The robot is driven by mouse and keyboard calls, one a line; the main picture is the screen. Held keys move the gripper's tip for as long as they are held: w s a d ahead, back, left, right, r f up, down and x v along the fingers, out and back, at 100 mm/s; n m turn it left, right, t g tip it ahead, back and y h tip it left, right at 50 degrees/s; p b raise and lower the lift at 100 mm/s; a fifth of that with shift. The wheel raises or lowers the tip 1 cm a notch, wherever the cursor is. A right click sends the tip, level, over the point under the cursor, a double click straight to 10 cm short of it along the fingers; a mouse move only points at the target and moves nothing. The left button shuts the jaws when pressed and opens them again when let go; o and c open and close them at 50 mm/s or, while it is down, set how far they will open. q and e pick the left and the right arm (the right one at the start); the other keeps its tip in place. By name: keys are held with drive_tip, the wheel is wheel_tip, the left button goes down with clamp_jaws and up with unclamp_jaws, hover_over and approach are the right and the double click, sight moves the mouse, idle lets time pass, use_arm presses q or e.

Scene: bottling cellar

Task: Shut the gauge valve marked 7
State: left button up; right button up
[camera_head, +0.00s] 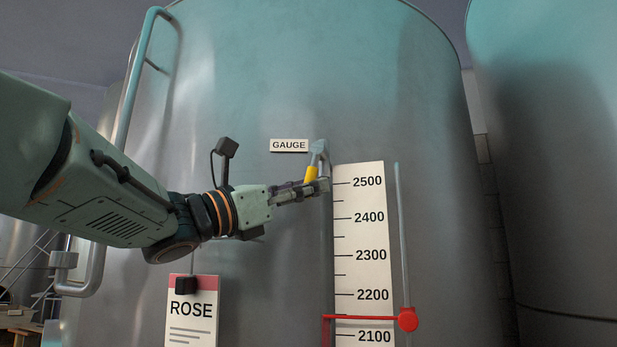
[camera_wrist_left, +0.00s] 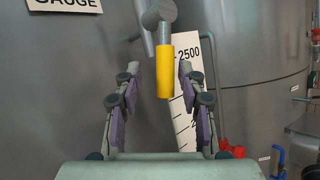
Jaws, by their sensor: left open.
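The gauge valve (camera_head: 319,147) sits on the steel tank beside the GAUGE plate (camera_head: 289,145), at the top of the level scale. Its yellow lever handle (camera_head: 311,174) hangs down, slightly tilted; in the left wrist view the handle (camera_wrist_left: 165,66) points almost straight down. I see no number 7 on the plate. My left gripper (camera_head: 322,187) is at the handle, its arm coming in from the left. In the left wrist view its fingers (camera_wrist_left: 158,80) are open, with the handle's lower end between them and a gap on both sides. My right gripper is not in view.
The white level scale (camera_head: 375,240) stands right of the gripper, with a red marker (camera_head: 408,319) lower down. A ROSE sign (camera_head: 191,310) hangs below my arm. A second tank (camera_head: 560,150) is at right. The left wrist view shows blue fittings (camera_wrist_left: 278,158) at lower right.

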use_arm(q)
drive_tip(key=shift+w+d+r, duration=0.15)
drive_tip(key=shift+w+d, duration=0.2)
drive_tip(key=shift+d, duration=0.3)
drive_tip(key=shift+s+d+r, duration=0.1)
drive_tip(key=shift+s+r, duration=0.05)
drive_tip(key=shift+s, duration=0.15)
drive_tip(key=shift+s+a+r, duration=0.15)
drive_tip(key=shift+s+a, duration=0.05)
drive_tip(key=shift+s, duration=0.3)
drive_tip(key=shift+w+a, duration=0.15)
drive_tip(key=shift+w, duration=0.1)
drive_tip(key=shift+c, duration=1.3)
drive_tip(key=shift+w+f, duration=0.25)
drive_tip(key=shift+w, duration=0.25)
drive_tip(key=c, duration=0.3)
drive_tip(key=shift+s+r, duration=0.1)
drive_tip(key=shift+s, duration=0.1)
clamp_jaws()
